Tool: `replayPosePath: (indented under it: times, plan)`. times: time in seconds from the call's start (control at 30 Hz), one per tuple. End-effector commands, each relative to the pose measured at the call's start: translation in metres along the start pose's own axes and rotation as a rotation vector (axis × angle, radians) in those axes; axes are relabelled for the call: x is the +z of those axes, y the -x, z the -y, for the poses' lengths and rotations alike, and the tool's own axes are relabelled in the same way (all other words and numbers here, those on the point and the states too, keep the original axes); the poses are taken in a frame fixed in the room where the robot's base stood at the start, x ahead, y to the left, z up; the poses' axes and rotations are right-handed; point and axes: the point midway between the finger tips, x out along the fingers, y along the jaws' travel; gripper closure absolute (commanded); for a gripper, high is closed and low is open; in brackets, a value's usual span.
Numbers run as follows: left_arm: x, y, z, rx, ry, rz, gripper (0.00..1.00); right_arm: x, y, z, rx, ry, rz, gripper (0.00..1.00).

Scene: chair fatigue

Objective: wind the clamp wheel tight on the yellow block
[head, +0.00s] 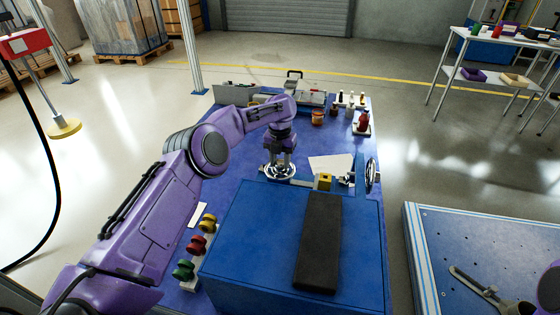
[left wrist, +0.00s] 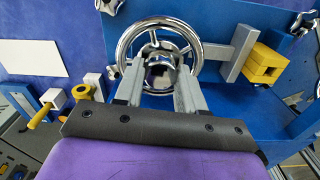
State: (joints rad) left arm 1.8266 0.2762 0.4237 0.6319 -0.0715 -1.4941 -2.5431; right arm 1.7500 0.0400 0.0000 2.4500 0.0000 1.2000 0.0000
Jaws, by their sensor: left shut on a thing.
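The chrome clamp wheel (head: 279,173) is at the far left edge of the blue box. It also shows in the left wrist view (left wrist: 124,42) as a ring with spokes and a round hub. My left gripper (head: 281,160) points down at the wheel, its two fingers shut on the hub. The fingers hide part of the hub and near rim. The yellow block (head: 323,181) sits to the right of the wheel; in the left wrist view the block (left wrist: 263,64) is beside the grey clamp bar (left wrist: 243,50). I cannot tell whether the clamp presses on it. My right gripper is not visible.
A dark pad (head: 319,245) lies on the blue box (head: 252,235). A second chrome wheel (head: 373,175) stands upright at its right. Coloured knobs (head: 197,246) line the left. A white sheet (head: 331,163) lies behind. A blue-framed bench (head: 470,240) is at right.

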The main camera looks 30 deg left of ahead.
Motion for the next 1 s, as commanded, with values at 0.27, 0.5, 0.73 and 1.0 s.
replayPosePath:
  times: [0.27, 0.5, 0.73, 1.0]
  plan:
    - [0.001, 0.002, 0.000, -0.001, -0.019, 0.004, 0.91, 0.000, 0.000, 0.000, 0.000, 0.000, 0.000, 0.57]
    - [0.001, 0.002, 0.000, -0.001, -0.018, 0.004, 0.91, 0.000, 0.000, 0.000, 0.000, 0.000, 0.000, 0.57]
    - [0.001, 0.001, 0.000, 0.000, -0.018, 0.002, 0.35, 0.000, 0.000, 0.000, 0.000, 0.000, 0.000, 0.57]
    - [0.001, 0.015, 0.000, 0.000, -0.019, 0.003, 0.35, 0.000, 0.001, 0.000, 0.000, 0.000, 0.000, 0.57]
